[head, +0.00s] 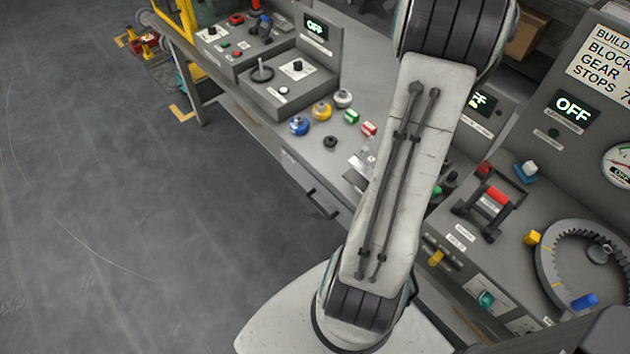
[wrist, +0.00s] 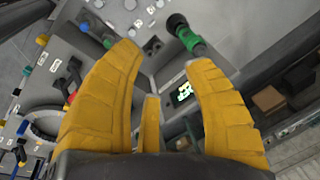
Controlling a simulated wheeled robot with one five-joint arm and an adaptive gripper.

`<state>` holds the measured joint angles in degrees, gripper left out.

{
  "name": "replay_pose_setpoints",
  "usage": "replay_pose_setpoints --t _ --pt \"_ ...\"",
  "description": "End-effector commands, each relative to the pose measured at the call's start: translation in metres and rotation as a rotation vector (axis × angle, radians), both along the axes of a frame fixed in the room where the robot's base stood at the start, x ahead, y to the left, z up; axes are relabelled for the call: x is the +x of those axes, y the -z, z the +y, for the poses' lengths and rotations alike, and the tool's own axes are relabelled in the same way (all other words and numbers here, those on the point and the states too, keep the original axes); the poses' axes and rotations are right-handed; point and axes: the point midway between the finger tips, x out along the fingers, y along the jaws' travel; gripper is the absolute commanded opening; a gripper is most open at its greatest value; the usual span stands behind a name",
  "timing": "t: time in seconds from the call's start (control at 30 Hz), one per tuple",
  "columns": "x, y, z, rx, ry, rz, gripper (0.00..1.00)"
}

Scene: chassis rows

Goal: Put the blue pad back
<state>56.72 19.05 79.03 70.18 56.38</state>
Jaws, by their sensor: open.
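No piece is clearly marked as the blue pad. In the head view a blue block (head: 585,301) sits at the front rim of the toothed grey ring (head: 548,262). A pale blue-and-white piece (head: 526,170) stands on the panel beside the red-handled part. My gripper (wrist: 163,62) shows in the wrist view with its yellow fingers spread and nothing between them. A small blue piece (wrist: 84,27) lies beyond the left finger. Another blue piece (wrist: 22,128) is at the far left by a ring. I cannot tell how these match the head view. The head view does not show my fingers.
A green-and-black handle (wrist: 186,38) stands close to the right fingertip. A red-handled part (head: 494,199) and a yellow block (head: 532,238) are on the right console. Several coloured knobs, including a blue one (head: 299,125), stand on the bench. The floor (head: 130,230) at left is clear.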

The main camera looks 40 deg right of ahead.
Motion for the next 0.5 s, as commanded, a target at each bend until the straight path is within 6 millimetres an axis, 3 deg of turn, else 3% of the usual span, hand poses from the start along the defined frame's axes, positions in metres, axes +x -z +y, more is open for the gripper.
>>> replay_pose_setpoints --t 0.03,0.1,0.23,0.4,0.5 --pt "0.016 -0.010 0.036 -0.021 -0.133 0.001 0.46" --pt "0.029 -0.018 0.081 -0.049 -0.316 0.004 0.46" --pt "0.037 -0.024 0.164 -0.106 -0.656 0.007 0.46" --pt "0.017 -0.019 0.260 -0.190 -1.089 0.005 0.46" --pt "-0.003 -0.009 0.303 -0.240 -1.318 0.000 0.46"
